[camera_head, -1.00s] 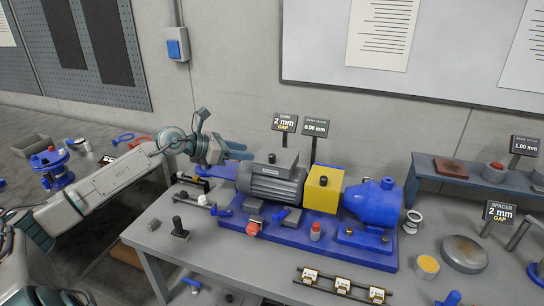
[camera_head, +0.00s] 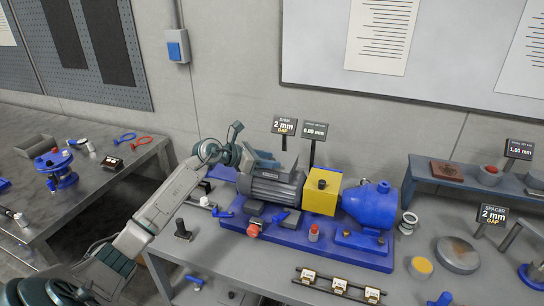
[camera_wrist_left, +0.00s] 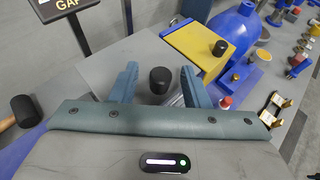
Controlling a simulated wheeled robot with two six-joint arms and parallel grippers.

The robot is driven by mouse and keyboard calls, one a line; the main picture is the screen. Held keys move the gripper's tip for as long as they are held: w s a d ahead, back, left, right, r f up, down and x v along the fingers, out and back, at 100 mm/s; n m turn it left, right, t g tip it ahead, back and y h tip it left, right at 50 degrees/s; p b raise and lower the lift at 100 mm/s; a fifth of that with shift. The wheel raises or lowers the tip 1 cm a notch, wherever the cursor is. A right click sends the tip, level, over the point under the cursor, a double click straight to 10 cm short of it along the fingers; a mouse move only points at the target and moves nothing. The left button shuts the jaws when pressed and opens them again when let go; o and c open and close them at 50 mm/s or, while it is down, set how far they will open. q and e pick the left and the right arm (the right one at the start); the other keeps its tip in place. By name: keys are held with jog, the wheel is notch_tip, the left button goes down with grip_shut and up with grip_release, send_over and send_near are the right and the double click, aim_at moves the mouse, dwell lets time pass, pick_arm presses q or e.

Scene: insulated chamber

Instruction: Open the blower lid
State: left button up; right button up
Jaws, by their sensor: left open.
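A machine on a blue base (camera_head: 305,240) stands on the grey table. It has a grey finned motor (camera_head: 268,190), a yellow box (camera_head: 322,191) with a black knob, and a blue rounded housing (camera_head: 370,204). I see no label naming the blower lid. My left gripper (camera_head: 268,160) is open at the grey box on top of the motor. In the left wrist view, a black knob (camera_wrist_left: 160,80) shows between and beyond the two open fingers (camera_wrist_left: 160,88), with a visible gap on each side. The gripper hides much of the grey box. My right gripper is not in view.
Two small sign stands (camera_head: 285,127) rise just behind the motor, close to my left gripper. A rack with small tagged blocks (camera_head: 338,284) lies at the front. A raised shelf (camera_head: 445,177) is at the right. A side table (camera_head: 95,185) is at the left.

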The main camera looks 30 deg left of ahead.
pick_arm(q)
jog(key=shift+x, duration=0.75)
grip_shut()
jog(key=shift+r, duration=0.15)
